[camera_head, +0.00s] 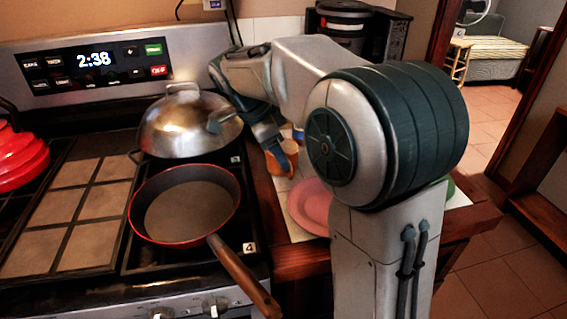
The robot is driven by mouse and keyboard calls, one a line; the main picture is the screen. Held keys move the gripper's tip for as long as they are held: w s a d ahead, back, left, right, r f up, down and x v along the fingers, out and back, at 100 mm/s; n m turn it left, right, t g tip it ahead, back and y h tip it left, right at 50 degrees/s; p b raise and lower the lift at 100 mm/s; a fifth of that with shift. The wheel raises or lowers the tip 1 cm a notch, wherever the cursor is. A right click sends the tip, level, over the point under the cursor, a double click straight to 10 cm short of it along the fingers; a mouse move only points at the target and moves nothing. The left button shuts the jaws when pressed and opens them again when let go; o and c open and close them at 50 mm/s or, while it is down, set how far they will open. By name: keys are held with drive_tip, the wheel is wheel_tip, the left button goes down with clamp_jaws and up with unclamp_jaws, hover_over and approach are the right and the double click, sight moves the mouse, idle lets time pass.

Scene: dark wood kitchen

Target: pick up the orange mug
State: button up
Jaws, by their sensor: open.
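The orange mug (289,155) stands on the light counter to the right of the stove, partly hidden by my gripper and arm. My gripper (277,151) reaches down from behind my arm to the mug, with its blue fingers at the mug's near left side. The gripper is open. One finger overlaps the mug in the picture; I cannot tell whether it touches or whether the mug is between the fingers.
A red-rimmed pan (188,208) with a wooden handle and a lidded silver pot (190,128) sit on the stove. A pink plate (311,204) lies on the counter near the mug. A black coffee machine (343,25) stands behind. Open floor lies at right.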

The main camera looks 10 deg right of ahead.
drive_tip(key=x, duration=0.5)
drive_tip(key=shift+d, duration=0.2)
drive_tip(key=shift+c, duration=0.3)
drive_tip(key=c, duration=1.1)
drive_tip(key=shift+w+r, duration=0.1)
drive_tip(key=shift+r, duration=0.05)
